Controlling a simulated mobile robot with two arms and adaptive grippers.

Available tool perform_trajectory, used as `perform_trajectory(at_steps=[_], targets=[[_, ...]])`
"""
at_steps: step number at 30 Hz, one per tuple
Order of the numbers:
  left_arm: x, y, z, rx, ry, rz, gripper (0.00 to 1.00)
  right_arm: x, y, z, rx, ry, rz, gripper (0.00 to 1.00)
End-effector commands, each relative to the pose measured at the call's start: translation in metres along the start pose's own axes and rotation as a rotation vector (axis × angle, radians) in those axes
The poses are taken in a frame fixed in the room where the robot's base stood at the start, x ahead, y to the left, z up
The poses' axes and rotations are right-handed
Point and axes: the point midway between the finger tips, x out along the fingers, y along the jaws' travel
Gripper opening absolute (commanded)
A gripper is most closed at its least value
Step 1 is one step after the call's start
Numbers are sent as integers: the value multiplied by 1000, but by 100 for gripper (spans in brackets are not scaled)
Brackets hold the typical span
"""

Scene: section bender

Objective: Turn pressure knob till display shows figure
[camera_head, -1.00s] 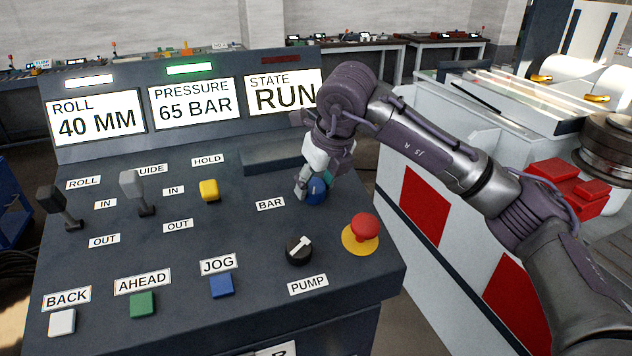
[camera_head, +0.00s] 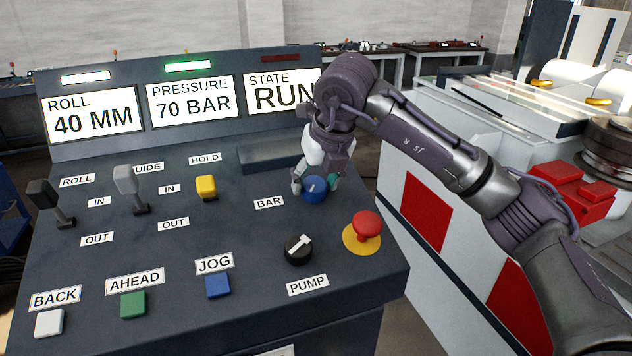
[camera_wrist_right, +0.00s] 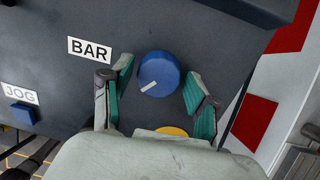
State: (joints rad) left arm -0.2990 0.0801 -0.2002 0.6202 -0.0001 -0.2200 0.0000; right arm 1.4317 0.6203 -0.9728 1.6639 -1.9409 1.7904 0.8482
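The blue pressure knob (camera_head: 314,189) sits on the sloped panel to the right of the BAR label (camera_head: 269,203). In the right wrist view the knob (camera_wrist_right: 158,73) shows a pale pointer line toward its lower left. The pressure display (camera_head: 193,102) reads 70 BAR. My right gripper (camera_head: 316,184) is over the knob. In the right wrist view its green-padded fingers (camera_wrist_right: 158,90) stand apart on either side of the knob, with visible gaps. My left gripper is not in view.
A red emergency button (camera_head: 366,225) on a yellow base and a black pump selector (camera_head: 299,250) are close below the knob. Levers and a yellow hold button (camera_head: 206,187) stand to the left. Other displays read ROLL 40 MM and STATE RUN.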

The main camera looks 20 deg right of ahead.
Motion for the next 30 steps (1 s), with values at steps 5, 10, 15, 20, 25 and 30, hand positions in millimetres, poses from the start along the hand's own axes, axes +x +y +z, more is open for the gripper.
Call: perform_trajectory(at_steps=[5,10,15,20,25,30], targets=[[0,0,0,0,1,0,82,0,0,0,-1,0,0,72],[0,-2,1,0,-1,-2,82,-1,0,0,-1,0,0,72],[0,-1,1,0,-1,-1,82,-17,0,1,-1,-3,0,72],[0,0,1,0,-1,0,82,-50,0,1,-2,-5,0,72],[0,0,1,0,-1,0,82,-86,0,1,-1,-4,0,72],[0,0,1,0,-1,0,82,-110,0,1,-1,-1,0,72]])
